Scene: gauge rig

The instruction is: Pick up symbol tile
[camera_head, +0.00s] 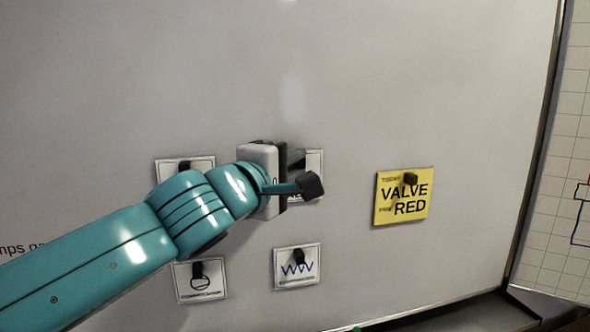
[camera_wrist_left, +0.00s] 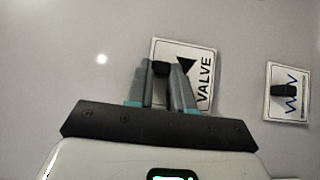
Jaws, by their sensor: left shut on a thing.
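The symbol tile marked VALVE (camera_head: 317,164) is a white square with a dark border on the grey board, mostly hidden behind my left gripper in the head view. The VALVE tile shows more fully in the left wrist view (camera_wrist_left: 205,66), with a black triangle symbol and a black knob (camera_wrist_left: 161,69). My left gripper (camera_head: 297,160) is in front of this tile. In the left wrist view its two fingers (camera_wrist_left: 163,78) are closed on the knob. I cannot tell whether the tile still touches the board. My right gripper is in neither view.
Other white tiles with black knobs are on the board: a zigzag tile (camera_head: 297,271), a circle-symbol tile (camera_head: 201,283) and a partly hidden tile (camera_head: 170,165). A yellow card reading VALVE RED (camera_head: 403,207) is at right. The upper board is clear.

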